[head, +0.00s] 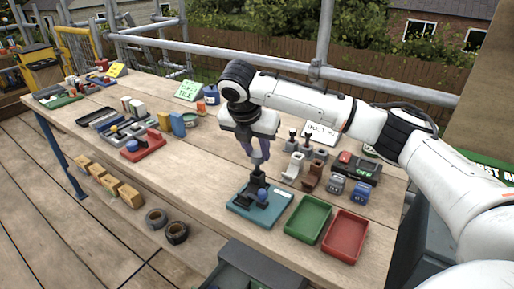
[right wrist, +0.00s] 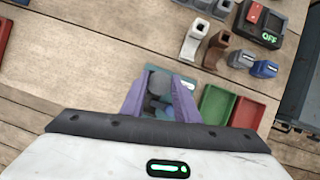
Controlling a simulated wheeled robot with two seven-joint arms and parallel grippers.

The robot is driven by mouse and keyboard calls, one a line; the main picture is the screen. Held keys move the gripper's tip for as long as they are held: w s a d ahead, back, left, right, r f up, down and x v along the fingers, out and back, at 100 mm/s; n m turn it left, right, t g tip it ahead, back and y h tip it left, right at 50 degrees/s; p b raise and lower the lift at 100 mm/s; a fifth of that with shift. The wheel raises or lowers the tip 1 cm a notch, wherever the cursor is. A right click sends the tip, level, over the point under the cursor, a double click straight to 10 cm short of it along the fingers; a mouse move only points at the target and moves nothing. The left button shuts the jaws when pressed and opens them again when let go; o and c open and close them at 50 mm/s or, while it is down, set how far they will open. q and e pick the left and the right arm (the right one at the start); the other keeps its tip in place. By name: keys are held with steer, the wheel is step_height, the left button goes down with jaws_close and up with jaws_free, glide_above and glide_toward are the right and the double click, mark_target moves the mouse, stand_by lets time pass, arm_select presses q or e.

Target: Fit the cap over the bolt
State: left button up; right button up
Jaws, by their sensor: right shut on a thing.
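My right gripper (head: 257,161) points down over the teal tray (head: 240,207) at the front of the bench. It is shut on a small dark piece (head: 258,175), which looks like the cap. Below it on the tray are a black bracket-like part (head: 264,203) and a small blue rounded part (head: 262,193). The bolt cannot be told apart clearly, nor whether the dark piece touches what is below. In the right wrist view the purple fingers (right wrist: 160,100) flank dark grey rounded shapes (right wrist: 159,82). My left gripper is not in view.
A green tray (head: 308,220) and a red tray (head: 344,236) lie just right of the teal one. Behind them stand a white fitting (head: 292,168), a brown fitting (head: 313,177) and a device marked OFF (head: 358,168). Bare bench lies left of the teal tray.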

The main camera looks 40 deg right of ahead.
steer(key=shift+p, duration=0.45)
steer(key=shift+f, duration=0.1)
steer(key=o, duration=1.1)
step_height(320, 180, up, 3)
steer(key=p, duration=0.2)
steer(key=shift+p, duration=0.35)
steer(key=shift+r, duration=2.05)
